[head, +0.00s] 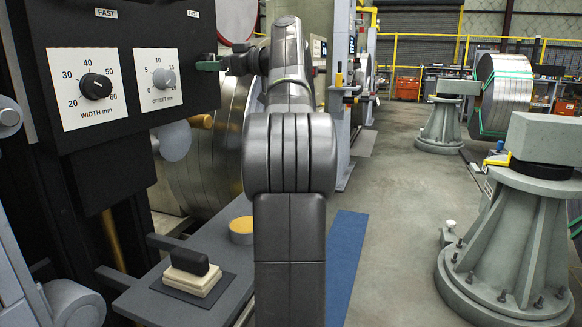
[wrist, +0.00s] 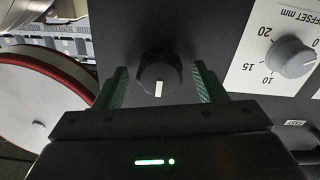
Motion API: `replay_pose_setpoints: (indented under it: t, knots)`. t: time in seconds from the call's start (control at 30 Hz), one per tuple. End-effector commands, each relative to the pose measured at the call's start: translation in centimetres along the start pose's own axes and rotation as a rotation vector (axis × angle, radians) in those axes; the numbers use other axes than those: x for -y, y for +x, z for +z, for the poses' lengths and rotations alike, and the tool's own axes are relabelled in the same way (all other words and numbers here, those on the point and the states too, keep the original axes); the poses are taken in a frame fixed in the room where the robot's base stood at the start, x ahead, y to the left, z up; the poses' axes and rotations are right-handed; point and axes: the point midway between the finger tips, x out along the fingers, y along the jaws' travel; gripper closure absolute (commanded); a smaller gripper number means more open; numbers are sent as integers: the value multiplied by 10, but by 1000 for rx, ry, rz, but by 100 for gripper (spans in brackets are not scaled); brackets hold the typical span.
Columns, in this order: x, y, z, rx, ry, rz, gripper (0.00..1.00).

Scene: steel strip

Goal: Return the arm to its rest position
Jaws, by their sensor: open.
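My gripper (head: 210,65) is at the right side of the dark control panel (head: 130,30) in the head view, with my arm stretched forward and up to it. In the wrist view my open gripper (wrist: 160,68) has its two green fingers on either side of a black knob (wrist: 158,78) with a white pointer line. There is a visible gap between the knob and each finger. The knob cannot be made out in the head view. The grey OFFSET knob (wrist: 291,57) is beside it in the wrist view.
The black WIDTH knob (head: 96,86) is on the panel's left. A shelf (head: 205,255) below holds a block with a dark handle (head: 190,270) and a yellow-topped disc (head: 242,230). Steel coils (head: 503,92) and grey pedestals (head: 505,235) stand at the right. Floor between is clear.

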Motion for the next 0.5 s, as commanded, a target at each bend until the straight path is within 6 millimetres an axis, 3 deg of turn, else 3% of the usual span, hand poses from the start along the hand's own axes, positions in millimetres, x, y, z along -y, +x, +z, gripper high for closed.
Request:
replay_pose_setpoints:
  t: [0.27, 0.5]
  knots:
    - [-1, -11, 0, 1, -2, 3, 35]
    - [-2, -52, -1, 2, -3, 5, 35]
